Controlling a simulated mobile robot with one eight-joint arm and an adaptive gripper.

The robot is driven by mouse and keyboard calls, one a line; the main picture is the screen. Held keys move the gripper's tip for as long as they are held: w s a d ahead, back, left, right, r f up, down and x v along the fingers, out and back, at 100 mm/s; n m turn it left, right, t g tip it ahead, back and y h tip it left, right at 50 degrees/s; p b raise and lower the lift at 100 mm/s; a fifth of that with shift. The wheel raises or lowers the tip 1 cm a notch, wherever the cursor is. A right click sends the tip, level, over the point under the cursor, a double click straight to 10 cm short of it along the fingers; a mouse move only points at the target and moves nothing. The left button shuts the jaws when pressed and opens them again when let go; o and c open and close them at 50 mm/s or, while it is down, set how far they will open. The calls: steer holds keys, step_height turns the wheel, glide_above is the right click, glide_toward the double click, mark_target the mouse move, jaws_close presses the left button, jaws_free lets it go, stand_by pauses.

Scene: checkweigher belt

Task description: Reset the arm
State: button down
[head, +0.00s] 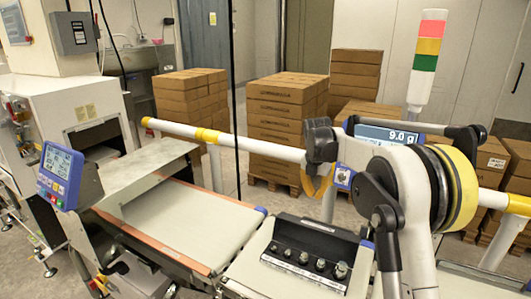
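My arm (398,185) fills the right side of the head view, with a white curved link and black and yellow rings at a large joint (452,190). The arm is folded above the conveyor's right end and in front of the white rail. A dark rounded part (321,140) shows at its left side, beside a small blue and white part. I cannot make out separate fingertips, so whether my gripper is open or shut is not clear. No held object is visible.
A white rail (265,148) with yellow bands runs behind the arm. Below lie the belt (185,222) and a panel of black knobs (310,262). A display (390,134) reads 9.0 g. A signal tower (427,60) stands behind. Stacked cartons (285,115) fill the back.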

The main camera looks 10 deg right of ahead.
steer(key=s+a+r+m+t+b, duration=0.1)
steer(key=s+r+m, duration=0.2)
steer(key=s+m, duration=0.3)
steer(key=s+a+r+m+t, duration=0.1)
steer(key=s+a+r+m, duration=0.2)
steer(key=s, duration=0.5)
steer(key=s+r+m+t+b, duration=0.1)
steer(key=s+r+m, duration=0.3)
steer(key=s+m, duration=0.15)
steer(key=s+f+m, duration=0.2)
steer(key=s+m, duration=0.2)
steer(key=s, duration=0.2)
steer(key=s+a+f+m+t, duration=0.1)
steer(key=s+f+m, duration=0.2)
steer(key=s+m, duration=0.2)
steer(key=s+a+f+m+t+y, duration=0.1)
steer(key=s+f+m, duration=0.2)
steer(key=s, duration=0.6)
steer(key=shift+s+a+m+b, duration=0.2)
steer(key=shift+a+m+b, duration=0.1)
steer(key=shift+m, duration=0.55)
steer(key=shift+d, duration=0.15)
